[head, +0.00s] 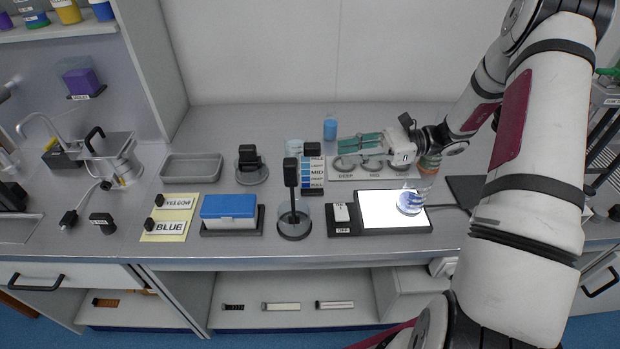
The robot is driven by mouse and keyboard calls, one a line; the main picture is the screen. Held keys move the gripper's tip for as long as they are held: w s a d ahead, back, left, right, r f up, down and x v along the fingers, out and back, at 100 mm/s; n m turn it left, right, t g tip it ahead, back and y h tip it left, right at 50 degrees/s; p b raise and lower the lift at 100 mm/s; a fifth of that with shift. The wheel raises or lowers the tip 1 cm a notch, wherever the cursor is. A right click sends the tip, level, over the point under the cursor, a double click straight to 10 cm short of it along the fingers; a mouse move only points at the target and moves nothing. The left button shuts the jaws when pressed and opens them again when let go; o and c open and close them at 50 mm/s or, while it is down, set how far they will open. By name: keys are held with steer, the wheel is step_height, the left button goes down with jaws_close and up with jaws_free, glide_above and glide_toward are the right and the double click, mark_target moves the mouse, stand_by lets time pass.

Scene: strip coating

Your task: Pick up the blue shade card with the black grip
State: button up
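The blue shade card (312,172) stands upright near the middle of the counter, with rows of blue patches and labels, MID among them. Its black grip (312,149) is at the top. My gripper (338,144) reaches in from the right with its green fingers pointing left, toward the grip. The fingers look parted and empty, with the tips a little right of the grip and not visibly touching it. The exact gap between the fingers is hard to make out at this size.
A labelled plate with round spots (400,174) lies under my gripper. A black-handled stand (292,200), a blue-lidded box (229,207), a blue bottle (330,130) and a clear beaker (294,146) are nearby.

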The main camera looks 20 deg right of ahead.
mark_target(323, 154)
steer(key=shift+m+t+y, duration=0.3)
steer(key=shift+m+t, duration=0.5)
steer(key=shift+t, duration=0.1)
steer(key=w+a, duration=0.1)
steer(key=a, duration=0.1)
steer(key=w+a+f, duration=0.2)
steer(key=a, duration=0.1)
steer(key=shift+w+a, duration=0.15)
steer(key=shift+a, duration=0.15)
steer(key=p+x, duration=0.1)
steer(key=x, duration=0.5)
steer(key=shift+f, duration=0.25)
steer(key=shift+w, duration=0.1)
jaws_close()
